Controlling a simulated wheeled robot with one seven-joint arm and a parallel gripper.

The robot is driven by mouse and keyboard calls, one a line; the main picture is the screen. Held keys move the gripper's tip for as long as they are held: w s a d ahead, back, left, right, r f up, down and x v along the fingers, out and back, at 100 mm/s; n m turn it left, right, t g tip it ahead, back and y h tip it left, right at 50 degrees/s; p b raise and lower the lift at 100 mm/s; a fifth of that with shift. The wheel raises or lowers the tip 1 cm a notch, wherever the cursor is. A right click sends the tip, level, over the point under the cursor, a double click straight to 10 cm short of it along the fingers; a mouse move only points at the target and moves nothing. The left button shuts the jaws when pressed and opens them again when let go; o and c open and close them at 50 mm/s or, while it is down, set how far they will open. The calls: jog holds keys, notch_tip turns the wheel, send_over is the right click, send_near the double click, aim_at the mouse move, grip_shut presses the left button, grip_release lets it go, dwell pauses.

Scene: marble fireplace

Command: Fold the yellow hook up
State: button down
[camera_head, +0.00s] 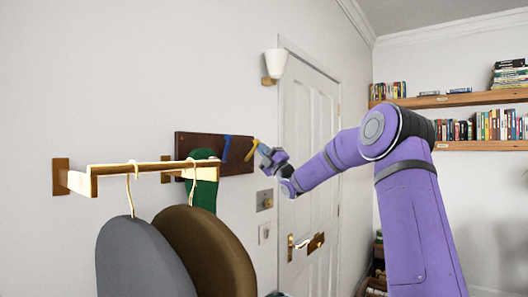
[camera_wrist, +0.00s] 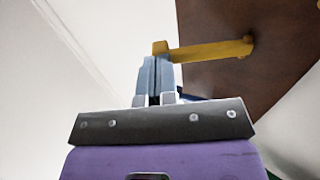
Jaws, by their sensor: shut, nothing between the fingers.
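The yellow hook (camera_head: 251,150) is on the dark wooden board (camera_head: 190,142) on the wall. In the wrist view the hook (camera_wrist: 210,50) juts sideways from the board (camera_wrist: 285,30), its outer end a small block. My gripper (camera_head: 263,151) is just right of the hook in the head view. In the wrist view its two grey-blue fingers (camera_wrist: 155,60) are together and empty, with the tips right at the underside of the hook's outer end. I cannot tell whether they touch it.
A blue hook (camera_head: 226,147) is on the same board to the left. A wooden rail (camera_head: 130,170) with hangers holding a grey item (camera_head: 140,262) and a brown item (camera_head: 205,250) stands out from the wall at left. A wall lamp (camera_head: 276,62) and white door (camera_head: 308,130) are near my arm.

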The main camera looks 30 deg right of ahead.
aim_at(258, 140)
jog(key=g, duration=0.1)
jog(key=w+r+g, duration=0.1)
jog(key=r+g+h, duration=0.1)
jog(key=shift+w+a+r, duration=0.15)
jog(key=shift+w+a, duration=0.05)
jog(key=shift+a, duration=0.1)
jog(key=shift+w+a+r+g, duration=0.1)
jog(key=shift+w+r+g, duration=0.25)
jog(key=shift+w, duration=0.1)
jog(key=shift+f, duration=0.1)
